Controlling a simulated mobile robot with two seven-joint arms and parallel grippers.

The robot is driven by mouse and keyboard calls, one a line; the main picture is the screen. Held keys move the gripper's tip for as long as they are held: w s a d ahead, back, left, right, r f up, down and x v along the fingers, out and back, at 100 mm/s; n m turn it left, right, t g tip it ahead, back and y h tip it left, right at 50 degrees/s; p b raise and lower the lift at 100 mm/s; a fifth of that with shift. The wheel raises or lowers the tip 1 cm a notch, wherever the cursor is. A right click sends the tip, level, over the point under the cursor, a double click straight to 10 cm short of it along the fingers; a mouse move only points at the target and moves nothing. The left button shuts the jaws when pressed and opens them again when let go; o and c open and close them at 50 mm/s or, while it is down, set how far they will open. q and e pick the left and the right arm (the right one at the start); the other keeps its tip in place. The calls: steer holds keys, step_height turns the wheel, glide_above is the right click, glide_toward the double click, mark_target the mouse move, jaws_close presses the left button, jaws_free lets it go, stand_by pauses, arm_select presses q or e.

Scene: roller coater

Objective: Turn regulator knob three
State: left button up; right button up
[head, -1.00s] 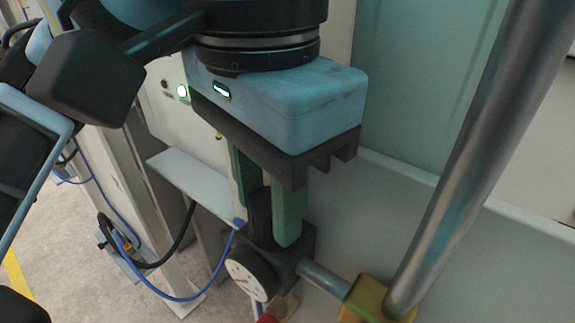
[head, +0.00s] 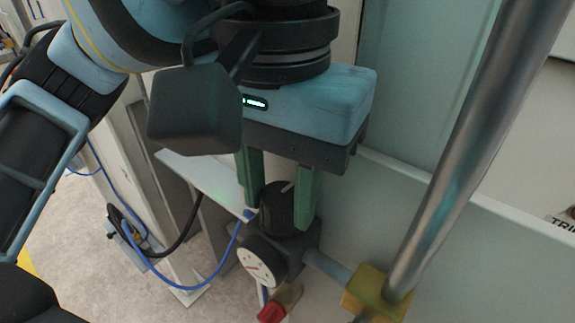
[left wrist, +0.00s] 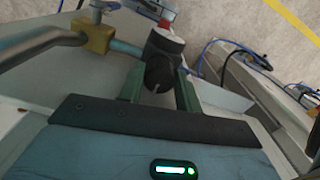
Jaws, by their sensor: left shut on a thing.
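The black regulator knob (head: 283,207), with a pale line on its top, stands upright on a dark regulator body with a round white gauge (head: 263,260). My left gripper (head: 280,212) points down over it, its green fingers on either side, shut on the knob. In the left wrist view, the knob (left wrist: 160,72) sits between the two green fingers (left wrist: 159,88). The fingers partly cover the knob's sides. I cannot read a number on this regulator. My right gripper is not in view.
A thick metal pipe (head: 470,150) slopes down on the right to a yellow fitting (head: 375,292), close to the gripper. A red-ended valve handle (head: 273,311) is below the gauge. A blue hose (head: 200,288) and a pale shelf (head: 200,180) are on the left.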

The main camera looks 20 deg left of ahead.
arm_select(q)
steer(key=shift+n, duration=0.6)
steer(key=o, duration=1)
steer(key=shift+c, duration=0.2)
